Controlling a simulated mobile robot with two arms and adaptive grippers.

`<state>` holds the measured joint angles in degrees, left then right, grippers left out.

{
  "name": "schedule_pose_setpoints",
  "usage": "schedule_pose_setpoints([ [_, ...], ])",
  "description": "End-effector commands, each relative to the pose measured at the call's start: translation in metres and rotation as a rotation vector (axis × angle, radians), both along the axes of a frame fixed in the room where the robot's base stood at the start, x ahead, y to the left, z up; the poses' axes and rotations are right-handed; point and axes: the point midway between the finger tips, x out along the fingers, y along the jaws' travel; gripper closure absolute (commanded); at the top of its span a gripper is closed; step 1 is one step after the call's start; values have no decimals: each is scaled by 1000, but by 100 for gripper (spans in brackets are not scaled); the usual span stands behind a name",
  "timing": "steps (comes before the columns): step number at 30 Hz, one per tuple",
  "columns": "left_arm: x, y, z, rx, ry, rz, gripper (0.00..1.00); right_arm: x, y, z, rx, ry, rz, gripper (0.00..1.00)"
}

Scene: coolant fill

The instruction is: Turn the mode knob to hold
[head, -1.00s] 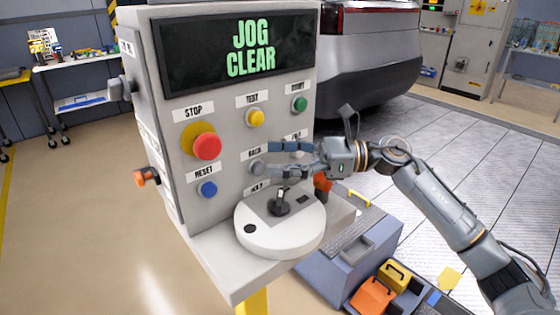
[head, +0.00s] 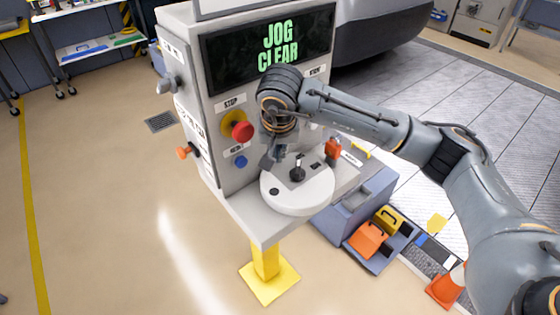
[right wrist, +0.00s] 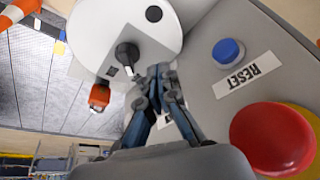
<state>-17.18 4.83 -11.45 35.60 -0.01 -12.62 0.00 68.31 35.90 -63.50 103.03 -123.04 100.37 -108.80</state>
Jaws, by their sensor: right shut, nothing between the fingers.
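The control console (head: 215,150) stands ahead with a screen (head: 268,50) reading "JOG CLEAR". The front-panel knob area is behind my right wrist in the head view, so I cannot tell where the mode knob points. My right gripper (head: 268,163) hangs down close to the panel, between the blue RESET button and the white round plate. In the right wrist view the fingers (right wrist: 158,72) are together and empty, beside the black joystick (right wrist: 127,55) on the plate and apart from the blue button (right wrist: 228,50). My left gripper is out of view.
The red stop button (head: 242,131) is left of my right wrist. A grey side handle (head: 168,84) and an orange side knob (head: 187,151) stick out from the console. An orange item (head: 332,149) stands right of the white plate (head: 300,196). The floor at left is open.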

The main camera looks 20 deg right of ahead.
Motion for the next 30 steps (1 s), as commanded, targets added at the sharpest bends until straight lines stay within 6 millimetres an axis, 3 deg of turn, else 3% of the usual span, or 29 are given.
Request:
schedule_pose_setpoints([
  [5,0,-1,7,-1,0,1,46,5,-2,-13,-17,0,5,100],
  [18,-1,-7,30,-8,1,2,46,28,-8,-81,-12,-1,3,100],
  [30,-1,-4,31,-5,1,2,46,33,-9,-94,-12,-4,5,100],
])
